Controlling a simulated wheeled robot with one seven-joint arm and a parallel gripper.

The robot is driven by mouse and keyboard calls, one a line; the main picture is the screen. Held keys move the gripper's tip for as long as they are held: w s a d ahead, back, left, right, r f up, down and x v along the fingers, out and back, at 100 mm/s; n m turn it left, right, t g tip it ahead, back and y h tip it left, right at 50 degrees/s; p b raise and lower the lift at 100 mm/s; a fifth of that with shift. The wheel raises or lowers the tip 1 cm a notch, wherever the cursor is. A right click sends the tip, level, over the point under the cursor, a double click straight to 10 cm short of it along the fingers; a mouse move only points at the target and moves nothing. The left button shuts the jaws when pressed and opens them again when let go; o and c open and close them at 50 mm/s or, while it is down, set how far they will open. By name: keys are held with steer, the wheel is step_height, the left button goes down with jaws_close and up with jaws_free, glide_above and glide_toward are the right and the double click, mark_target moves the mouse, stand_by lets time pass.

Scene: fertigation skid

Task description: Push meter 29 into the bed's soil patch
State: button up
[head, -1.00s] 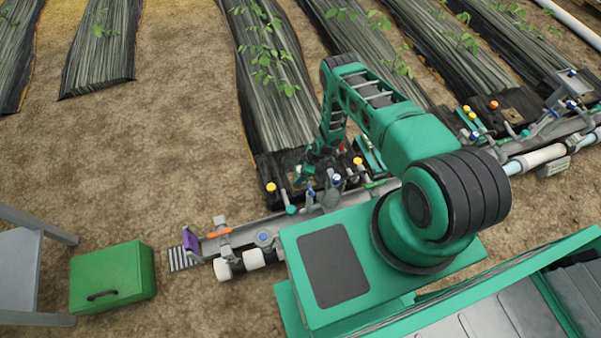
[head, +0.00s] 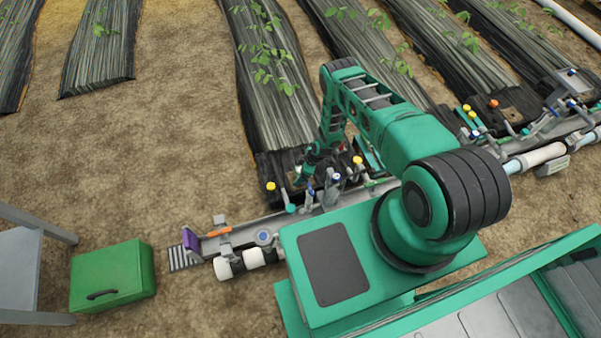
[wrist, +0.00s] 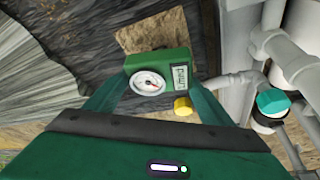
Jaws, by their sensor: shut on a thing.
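The meter (wrist: 158,76), a green box with a round white dial and a pale label, sits between my fingers in the wrist view. The label's writing is too small and turned to read surely. My gripper (wrist: 160,88) is shut on it. In the head view my gripper (head: 305,174) is low at the near end of a covered bed, and the meter cannot be made out there. The brown soil patch (wrist: 146,34) shows behind the meter, framed by dark film. The meter's lower end is hidden, so I cannot tell whether it touches the soil.
Grey pipes (wrist: 240,55) and a teal-capped valve (wrist: 272,102) stand close to the right of my gripper. A yellow cap (wrist: 183,105) is just below the meter. In the head view, a green case (head: 112,277) stands on the ground at left.

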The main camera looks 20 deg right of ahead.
steer(key=shift+f, duration=0.6)
steer(key=shift+f, duration=0.3)
steer(key=shift+f, duration=0.2)
steer(key=o, duration=1.2)
steer(key=shift+r, duration=0.1)
steer(key=shift+r, duration=3.9)
